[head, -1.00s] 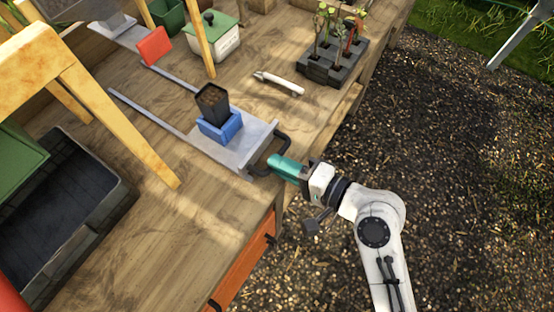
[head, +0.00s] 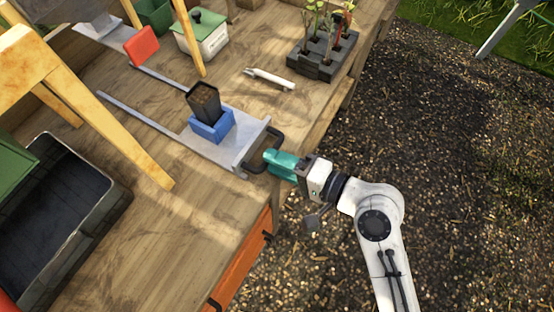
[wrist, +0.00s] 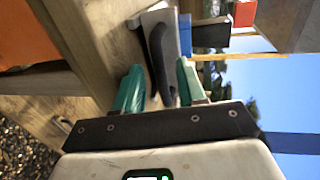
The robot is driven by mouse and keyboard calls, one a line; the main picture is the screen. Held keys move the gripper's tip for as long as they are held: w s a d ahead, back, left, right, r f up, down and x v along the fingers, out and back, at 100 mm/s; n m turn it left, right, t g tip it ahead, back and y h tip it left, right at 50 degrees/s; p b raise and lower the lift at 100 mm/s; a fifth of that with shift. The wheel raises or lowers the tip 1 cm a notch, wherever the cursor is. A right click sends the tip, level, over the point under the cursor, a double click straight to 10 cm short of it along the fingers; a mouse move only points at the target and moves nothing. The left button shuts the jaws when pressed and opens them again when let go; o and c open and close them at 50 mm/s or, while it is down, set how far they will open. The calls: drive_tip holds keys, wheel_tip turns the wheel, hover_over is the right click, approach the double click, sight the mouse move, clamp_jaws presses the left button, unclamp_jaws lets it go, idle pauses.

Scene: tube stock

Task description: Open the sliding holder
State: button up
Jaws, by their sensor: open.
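The sliding holder (head: 228,153) is a grey plate on two rails on the wooden bench. It carries a blue block (head: 212,125) with a dark, soil-filled pot (head: 204,98) in it. Its black loop handle (head: 276,138) sticks out past the plate's front edge. My gripper (head: 268,162), with teal fingers, is open at the handle. In the wrist view the black handle (wrist: 158,55) reaches between the two parted fingers (wrist: 158,88). I cannot tell whether either finger touches it.
A white-handled tool (head: 270,79) and a dark tray of seedlings (head: 318,63) lie behind the holder. A red block (head: 141,47) stands near the rails' far end. Wooden posts rise at the left. An orange drawer front (head: 242,262) is below the bench edge; the gravel side is clear.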

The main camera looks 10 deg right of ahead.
drive_tip(key=b+v, duration=0.1)
drive_tip(key=v, duration=0.9)
drive_tip(key=shift+d, duration=0.1)
drive_tip(key=s+d+f+n+g+h, duration=0.2)
drive_tip(key=s+d+f+h, duration=0.15)
drive_tip(key=f, duration=0.25)
drive_tip(key=s+d+f+n+g+h, duration=0.2)
drive_tip(key=d+f+n+g+h, duration=0.15)
drive_tip(key=f, duration=0.35)
drive_tip(key=s+d+f+n+g+h, duration=0.1)
drive_tip(key=s+d+f+g+h, duration=0.2)
drive_tip(key=s+d+h, duration=0.2)
drive_tip(key=s+d, duration=0.2)
drive_tip(key=d, duration=0.1)
drive_tip(key=shift+n, duration=0.35)
